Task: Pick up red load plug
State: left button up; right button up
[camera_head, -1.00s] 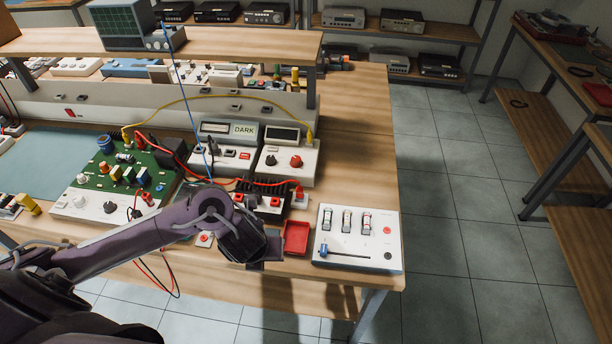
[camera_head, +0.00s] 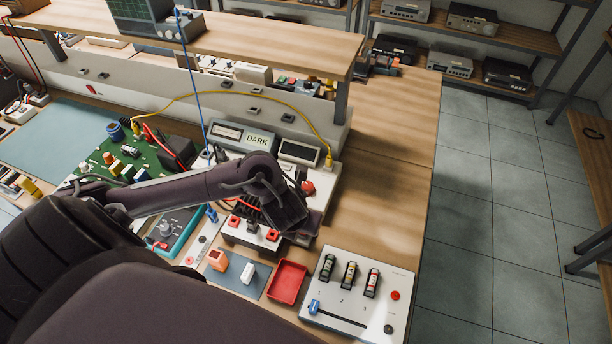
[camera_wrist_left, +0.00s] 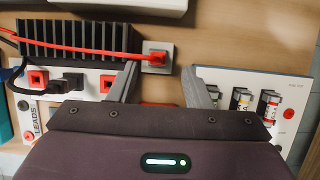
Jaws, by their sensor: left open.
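The red load plug (camera_wrist_left: 157,58) sits in a small grey square socket on the wooden bench, in the left wrist view. A red lead runs from it to the left across the black finned heat sink (camera_wrist_left: 80,40). My left gripper (camera_wrist_left: 160,78) is open, with one finger on each side of the plug's line; the plug shows just beyond the fingertips, and no contact is visible. In the head view, my left gripper (camera_head: 303,228) hangs over the bench near the heat sink and hides the plug. My right gripper is not in view.
A red tray (camera_head: 287,281) and a white panel (camera_head: 340,313) with several fuse-like parts stand in front and to the right. Meters (camera_head: 240,138) and a yellow lead (camera_head: 240,97) stand behind. Red sockets (camera_wrist_left: 37,79) lie left of the gripper.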

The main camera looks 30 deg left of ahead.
pick_arm(q)
jog(key=x, duration=0.3)
jog(key=shift+a+f+b, duration=0.15)
jog(key=shift+f+b, duration=0.25)
jog(key=shift+x, duration=0.9)
jog(key=shift+w+r, duration=0.1)
jog(key=shift+w, duration=0.05)
grip_shut()
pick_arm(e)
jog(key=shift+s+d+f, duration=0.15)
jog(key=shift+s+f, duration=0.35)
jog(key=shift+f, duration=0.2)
